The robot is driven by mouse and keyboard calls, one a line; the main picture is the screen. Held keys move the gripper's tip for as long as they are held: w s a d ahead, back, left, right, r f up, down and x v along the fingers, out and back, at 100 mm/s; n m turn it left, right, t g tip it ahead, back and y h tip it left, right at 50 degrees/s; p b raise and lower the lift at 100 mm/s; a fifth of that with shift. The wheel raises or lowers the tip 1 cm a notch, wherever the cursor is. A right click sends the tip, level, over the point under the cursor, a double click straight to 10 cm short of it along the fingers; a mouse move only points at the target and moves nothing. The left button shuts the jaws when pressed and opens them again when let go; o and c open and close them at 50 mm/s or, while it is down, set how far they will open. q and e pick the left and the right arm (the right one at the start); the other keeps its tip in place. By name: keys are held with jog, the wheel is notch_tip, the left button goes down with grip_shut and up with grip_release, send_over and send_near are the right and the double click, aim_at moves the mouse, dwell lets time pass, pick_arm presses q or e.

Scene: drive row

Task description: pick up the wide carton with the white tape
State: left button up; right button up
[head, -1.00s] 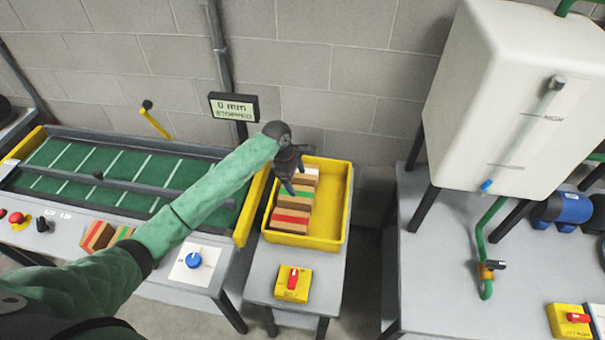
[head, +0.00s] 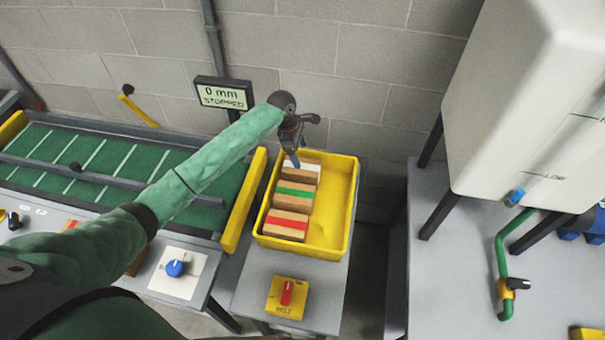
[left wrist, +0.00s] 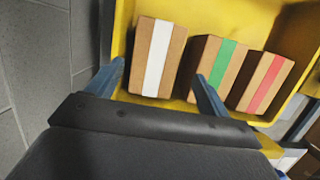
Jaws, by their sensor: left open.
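The carton with the white tape (head: 304,168) lies at the back of the yellow tray, the farthest of three brown cartons in a row. It also shows in the left wrist view (left wrist: 156,58). My left gripper (head: 294,160) is above the back of the tray, close over this carton. In the left wrist view the open blue fingers (left wrist: 155,82) point at it, one on each side, with nothing held. The right finger overlaps the green-taped carton's near edge in that picture. Whether the fingers reach down beside the carton cannot be told. My right gripper is out of view.
The green-taped carton (head: 295,192) and the red-taped carton (head: 286,224) lie nearer in the yellow tray (head: 348,200); its right side is bare. A display (head: 224,94) reads 0 mm, stopped. A green conveyor (head: 60,160) stands left, a white tank (head: 530,90) right.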

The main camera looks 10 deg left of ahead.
aim_at(302, 168)
pick_arm(q)
notch_tip(302, 168, down, 3)
jog(key=shift+w+f+b, duration=0.1)
jog(key=shift+b, duration=1.05)
jog(key=shift+f, duration=0.1)
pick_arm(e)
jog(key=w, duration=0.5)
pick_arm(q)
jog(key=shift+f, duration=0.15)
jog(key=shift+p+x, duration=0.55)
jog(key=shift+x, duration=0.5)
jog(key=x, duration=0.1)
jog(key=p+x, duration=0.2)
jog(key=shift+a+f, duration=0.25)
jog(key=shift+f, duration=0.25)
jog(key=shift+d+f+p, duration=0.15)
jog(key=shift+f+p, duration=0.2)
jog(key=shift+f, duration=0.35)
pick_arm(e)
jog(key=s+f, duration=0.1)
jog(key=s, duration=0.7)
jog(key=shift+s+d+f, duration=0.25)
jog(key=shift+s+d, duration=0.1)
pick_arm(q)
jog(key=shift+c, duration=0.2)
jog(key=shift+w, duration=0.1)
jog(key=c, duration=0.9)
